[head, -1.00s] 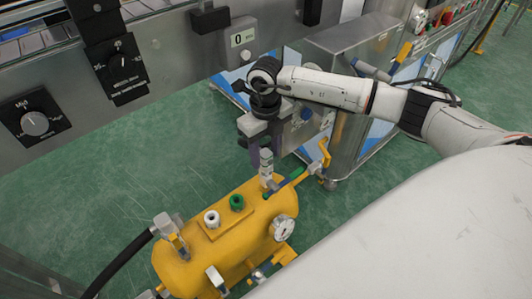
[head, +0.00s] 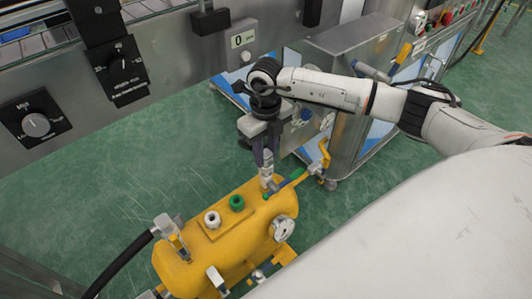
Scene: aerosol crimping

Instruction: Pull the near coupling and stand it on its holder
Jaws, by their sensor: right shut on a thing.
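My right gripper (head: 265,157) points down at the far right end of the yellow tank (head: 247,250). It is shut on the silver coupling (head: 266,174), which stands upright at the tank's top; the fingers hide its upper part. I cannot tell whether the coupling is still seated. On a raised yellow plate on the tank stand a white ring-shaped fitting (head: 212,219) and a green one (head: 237,202). I cannot tell which part is the holder. My left gripper is not in view.
A green-sleeved pipe (head: 289,180) runs from the tank to a yellow-handled valve (head: 324,154). A pressure gauge (head: 283,229) is on the tank's right side. A black hose (head: 118,264) joins at left. A steel cabinet (head: 350,110) stands behind; the green floor at left is clear.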

